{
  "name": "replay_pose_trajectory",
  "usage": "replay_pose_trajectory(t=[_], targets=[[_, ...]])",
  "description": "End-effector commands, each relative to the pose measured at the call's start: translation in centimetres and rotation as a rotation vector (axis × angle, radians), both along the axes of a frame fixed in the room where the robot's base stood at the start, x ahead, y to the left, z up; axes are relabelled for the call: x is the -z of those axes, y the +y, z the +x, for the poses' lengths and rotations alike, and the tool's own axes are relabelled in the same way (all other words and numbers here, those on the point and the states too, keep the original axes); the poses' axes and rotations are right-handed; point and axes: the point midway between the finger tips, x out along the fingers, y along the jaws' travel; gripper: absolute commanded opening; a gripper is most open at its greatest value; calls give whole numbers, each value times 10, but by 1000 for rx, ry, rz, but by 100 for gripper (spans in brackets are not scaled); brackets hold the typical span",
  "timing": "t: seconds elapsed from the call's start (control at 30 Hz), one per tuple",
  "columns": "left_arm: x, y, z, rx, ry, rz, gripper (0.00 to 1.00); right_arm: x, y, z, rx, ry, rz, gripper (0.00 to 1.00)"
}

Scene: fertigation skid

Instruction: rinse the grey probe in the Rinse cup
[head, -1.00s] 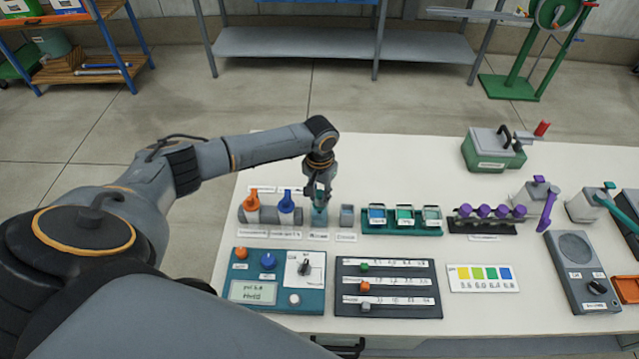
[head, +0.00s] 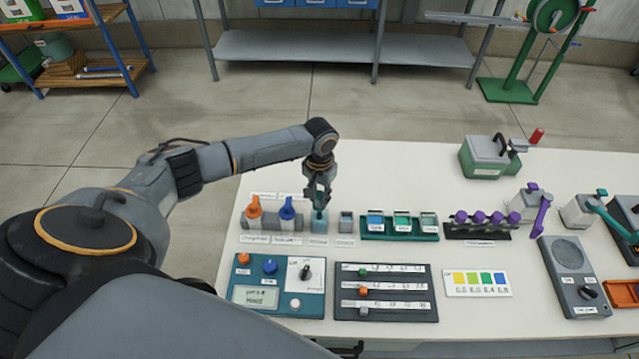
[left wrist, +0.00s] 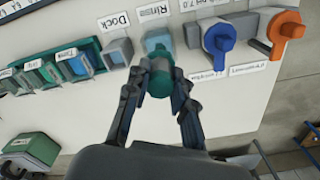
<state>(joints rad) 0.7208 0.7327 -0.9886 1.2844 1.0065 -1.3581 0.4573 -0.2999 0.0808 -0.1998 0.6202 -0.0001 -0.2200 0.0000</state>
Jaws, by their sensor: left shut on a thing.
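My left gripper (head: 319,198) is shut on the probe (left wrist: 159,82), whose visible top is dark teal in the left wrist view. The gripper points down over the light blue Rinse cup (head: 320,226), which also shows in the left wrist view (left wrist: 157,42). The probe's lower end is hidden, so I cannot tell how deep it sits in the cup. The grey Dock holder (head: 346,222) stands just right of the cup and looks empty; it also shows in the left wrist view (left wrist: 118,52). My right gripper is not in view.
A green rack (head: 400,237) of small cups is to the right. A teal control panel (head: 277,285) and a dark slider board (head: 386,292) lie in front.

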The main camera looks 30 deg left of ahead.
Motion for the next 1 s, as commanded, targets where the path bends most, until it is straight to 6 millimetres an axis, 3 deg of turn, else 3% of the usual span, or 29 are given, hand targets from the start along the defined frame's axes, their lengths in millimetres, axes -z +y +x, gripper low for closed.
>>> replay_pose_trajectory(t=[0.23, 0.6, 1.0], targets=[[-24, 0, 0, 0, -1, -2, 0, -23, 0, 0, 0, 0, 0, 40], [-48, 0, 1, 0, -2, -1, 0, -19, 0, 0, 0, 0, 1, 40], [-49, 0, 0, 0, -1, -1, 0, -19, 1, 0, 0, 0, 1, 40]])
